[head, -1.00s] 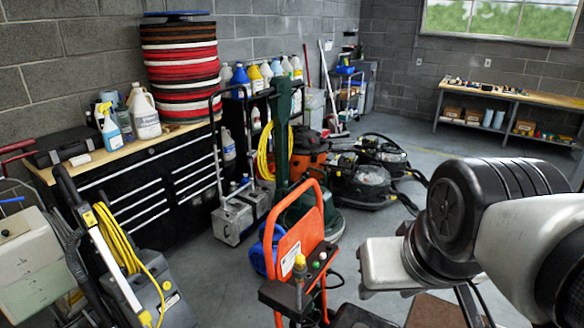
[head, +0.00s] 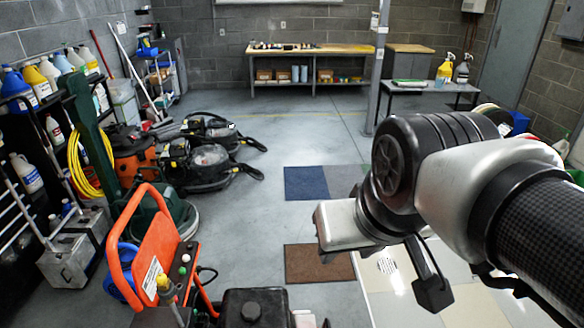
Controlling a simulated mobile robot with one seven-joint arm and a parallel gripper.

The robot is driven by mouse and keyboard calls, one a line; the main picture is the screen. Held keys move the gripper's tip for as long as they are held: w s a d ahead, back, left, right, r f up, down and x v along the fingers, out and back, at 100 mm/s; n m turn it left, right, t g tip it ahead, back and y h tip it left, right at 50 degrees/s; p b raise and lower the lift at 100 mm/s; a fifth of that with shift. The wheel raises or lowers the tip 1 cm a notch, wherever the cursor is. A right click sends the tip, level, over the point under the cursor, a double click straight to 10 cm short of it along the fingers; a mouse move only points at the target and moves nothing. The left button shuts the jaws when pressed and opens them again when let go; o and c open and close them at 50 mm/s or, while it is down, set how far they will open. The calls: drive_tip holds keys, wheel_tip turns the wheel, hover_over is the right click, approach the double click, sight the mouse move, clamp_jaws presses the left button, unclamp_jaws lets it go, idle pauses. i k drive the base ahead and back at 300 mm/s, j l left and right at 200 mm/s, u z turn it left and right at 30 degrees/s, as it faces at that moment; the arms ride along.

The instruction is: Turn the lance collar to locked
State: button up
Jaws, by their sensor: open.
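An orange-framed machine (head: 148,240) stands at the lower left in the head view, tilted by the view. I cannot tell whether this fitting is the lance collar, nor any locked position. My gripper (head: 342,228) is at the end of my arm, right of the machine and well apart from it. It holds nothing that I can see; its fingertips are not clearly shown.
A black engine-like block (head: 252,310) is at the bottom centre. Floor machines (head: 205,155) stand behind the orange frame. A brown mat (head: 318,263) and a blue mat (head: 306,183) lie on the floor. A workbench (head: 310,50) stands at the back. The middle floor is clear.

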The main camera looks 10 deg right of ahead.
sight(169, 294)
drive_tip(key=z, duration=0.35)
drive_tip(key=u, duration=1.65)
drive_tip(key=j+u, duration=0.25)
drive_tip(key=j, duration=0.25)
drive_tip(key=k, duration=0.05)
